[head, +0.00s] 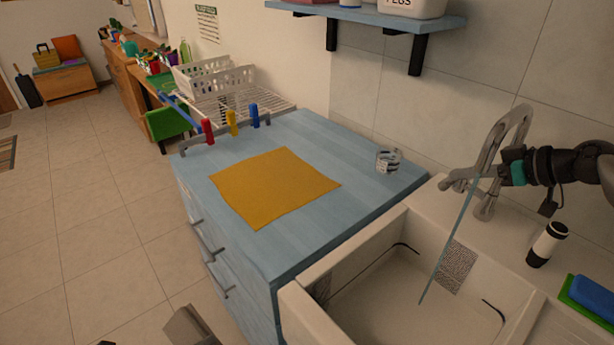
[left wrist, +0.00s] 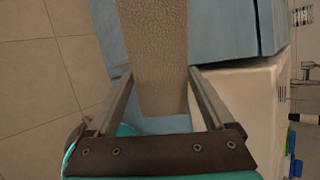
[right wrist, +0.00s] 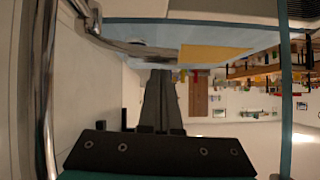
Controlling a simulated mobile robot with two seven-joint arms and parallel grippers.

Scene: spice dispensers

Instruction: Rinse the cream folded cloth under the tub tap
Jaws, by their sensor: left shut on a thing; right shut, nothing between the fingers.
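In the left wrist view my left gripper (left wrist: 158,85) is shut on the cream folded cloth (left wrist: 158,45), a thick beige textured slab between the fingers. In the head view, a grey-brown end that looks like the cloth (head: 190,326) shows at the bottom edge, left of the tub; the left fingers are hidden there. The tub (head: 385,297) is at lower right, its visible floor empty. The tap (head: 496,150) stands behind it, and a thin blue water stream (head: 445,245) falls into the tub. My right gripper (head: 503,173) is shut and empty beside the tap; contact is unclear.
A yellow cloth (head: 272,187) lies flat on the blue counter (head: 350,217), with a small jar (head: 388,160) behind. Coloured pegs (head: 232,123) and a white basket (head: 215,82) are farther back. A black-and-white bottle (head: 547,244) and a blue-green sponge stack (head: 590,297) stand right of the tub.

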